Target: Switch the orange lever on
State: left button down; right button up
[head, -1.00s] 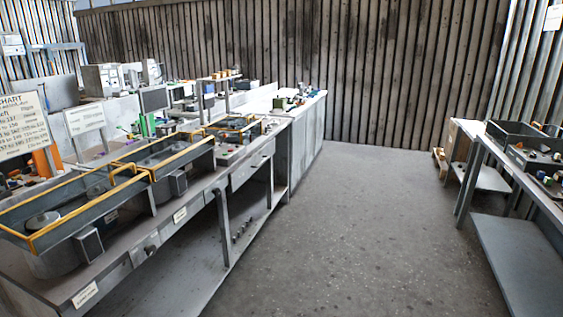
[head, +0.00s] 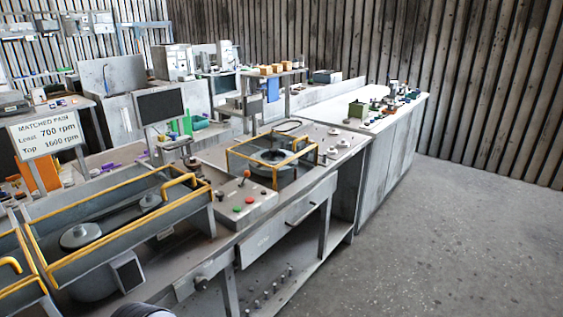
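A small lever with a reddish-orange knob (head: 246,174) stands up from a grey control box (head: 262,202) on the long workbench. Green and red buttons sit on the box in front of it. The lever is too small to tell which position it is in. A yellow-railed cage with a round blower housing (head: 272,165) stands just behind and right of the box. Neither gripper is in view.
Yellow-railed troughs (head: 120,218) with round housings fill the bench's near left. A sign (head: 46,134) reads "MATCHED PAIR", 700 and 1600 rpm. A dark monitor (head: 160,106) stands behind. A white cabinet (head: 392,150) continues the row. The floor (head: 450,240) at right is clear.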

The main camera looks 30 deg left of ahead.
aim_at(247, 174)
jog(key=i+l+u, duration=0.1)
jog(key=i+u, duration=0.2)
jog(key=i, duration=0.25)
jog(key=i+l+u, duration=0.35)
jog(key=i, duration=0.2)
jog(key=i+l+u, duration=0.3)
jog(key=i, duration=0.2)
